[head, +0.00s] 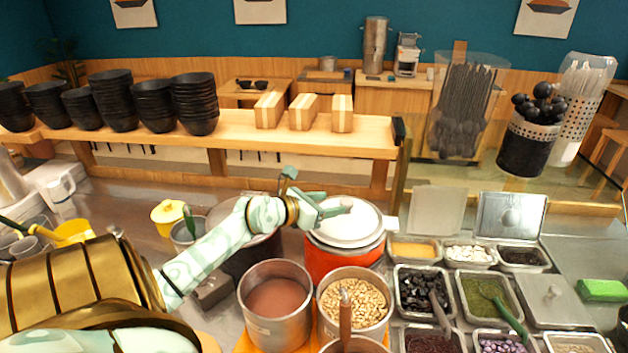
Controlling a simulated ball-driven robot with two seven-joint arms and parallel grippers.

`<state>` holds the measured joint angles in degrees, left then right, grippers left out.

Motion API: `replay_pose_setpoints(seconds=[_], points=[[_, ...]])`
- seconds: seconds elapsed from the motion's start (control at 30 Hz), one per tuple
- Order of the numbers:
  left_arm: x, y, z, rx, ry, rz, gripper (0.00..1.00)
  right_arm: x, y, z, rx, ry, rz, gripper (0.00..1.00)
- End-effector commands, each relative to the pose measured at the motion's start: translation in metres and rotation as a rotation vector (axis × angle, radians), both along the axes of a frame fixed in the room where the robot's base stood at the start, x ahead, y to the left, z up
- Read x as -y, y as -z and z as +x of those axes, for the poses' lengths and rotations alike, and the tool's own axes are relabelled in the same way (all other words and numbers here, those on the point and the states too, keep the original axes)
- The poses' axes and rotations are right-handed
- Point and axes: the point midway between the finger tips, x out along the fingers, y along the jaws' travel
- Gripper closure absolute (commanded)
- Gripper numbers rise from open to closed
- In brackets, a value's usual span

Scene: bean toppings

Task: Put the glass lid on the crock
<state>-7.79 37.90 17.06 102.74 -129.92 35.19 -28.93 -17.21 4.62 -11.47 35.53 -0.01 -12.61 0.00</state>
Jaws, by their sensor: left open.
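The crock (343,262) is a red-orange round pot standing on the counter behind the bean pots. A pale round lid (358,228), which looks like the glass lid, lies over its mouth and looks about level. I cannot tell whether its rim sits flush all round. My left gripper (338,205) is open at the lid's upper left, close to its knob. The knob is partly hidden by the fingers, and I cannot tell whether they touch it. My right gripper is not in view.
A pot of pinkish-brown paste (276,300) and a pot of beans (356,300) stand in front of the crock. Several topping trays (421,290) fill the right side. A dark pot (250,258) sits left, under my left arm. A wooden shelf (290,135) runs behind.

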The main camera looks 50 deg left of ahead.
Motion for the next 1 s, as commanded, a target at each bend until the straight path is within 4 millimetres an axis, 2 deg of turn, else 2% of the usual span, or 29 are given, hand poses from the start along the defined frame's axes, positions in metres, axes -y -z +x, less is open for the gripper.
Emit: replay_pose_setpoints(seconds=[0.1,0.3,1.0], points=[[-0.002,-0.007,-0.024,-0.003,0.000,0.001,0.45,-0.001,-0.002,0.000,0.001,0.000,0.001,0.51],[-0.003,-0.013,-0.044,-0.001,0.000,0.000,0.45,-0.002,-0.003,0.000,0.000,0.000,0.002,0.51],[-0.004,-0.014,-0.046,0.000,0.000,-0.001,0.45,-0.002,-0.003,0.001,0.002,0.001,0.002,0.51]])
